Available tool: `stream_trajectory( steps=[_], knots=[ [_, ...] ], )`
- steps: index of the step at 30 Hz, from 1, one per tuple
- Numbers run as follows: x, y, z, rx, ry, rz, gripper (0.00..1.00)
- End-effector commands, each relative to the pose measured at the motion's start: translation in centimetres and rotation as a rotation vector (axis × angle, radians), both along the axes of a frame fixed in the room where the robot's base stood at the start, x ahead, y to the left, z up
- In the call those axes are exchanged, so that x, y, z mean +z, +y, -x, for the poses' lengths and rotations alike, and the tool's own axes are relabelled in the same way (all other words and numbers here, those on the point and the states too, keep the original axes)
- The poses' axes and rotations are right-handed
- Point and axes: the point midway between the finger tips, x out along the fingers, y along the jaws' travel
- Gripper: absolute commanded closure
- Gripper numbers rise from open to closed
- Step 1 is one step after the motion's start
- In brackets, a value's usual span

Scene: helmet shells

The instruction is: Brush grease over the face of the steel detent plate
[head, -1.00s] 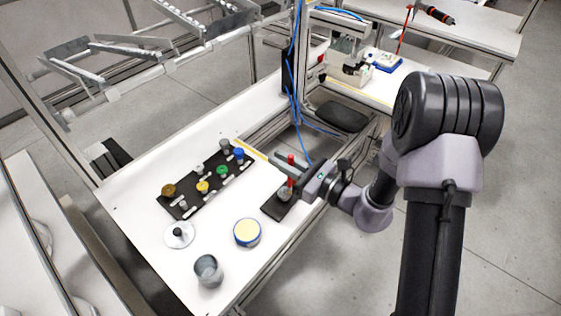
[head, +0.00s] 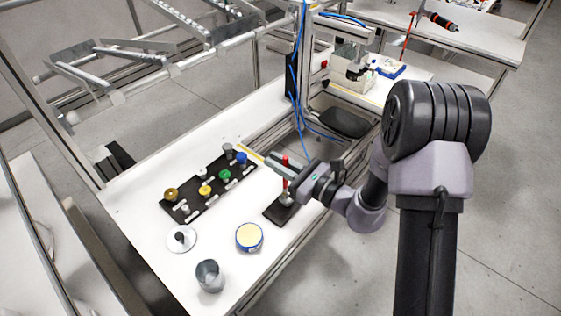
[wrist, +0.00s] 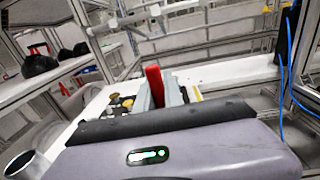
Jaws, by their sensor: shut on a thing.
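My gripper (head: 286,167) is shut on a red-handled brush (head: 285,160), held roughly upright. In the wrist view the red handle (wrist: 154,86) stands between the two grey fingers (wrist: 172,92). The brush's lower end is over a dark pad (head: 272,213) near the table's right edge. A small greyish shape at that end is too small to tell as bristles or the steel detent plate, and I cannot tell whether they touch. A blue tin with pale yellow content, seemingly grease (head: 249,236), stands open in front of the pad.
A black tray (head: 183,219) with several coloured knobbed pieces lies to the left. A white disc with a black knob (head: 181,239) and a grey cup (head: 210,276) stand on the white table (head: 140,215). Blue cables (head: 296,100) hang by the post behind my gripper.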

Motion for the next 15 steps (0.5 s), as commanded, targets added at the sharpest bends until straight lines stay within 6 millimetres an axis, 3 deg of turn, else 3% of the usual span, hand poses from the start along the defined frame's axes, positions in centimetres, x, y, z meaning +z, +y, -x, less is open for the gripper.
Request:
stream_trajectory(
  steps=[15],
  knots=[
    [0.0, 0.8, 1.2, -0.001, 0.000, 0.000, 1.00]
  ],
)
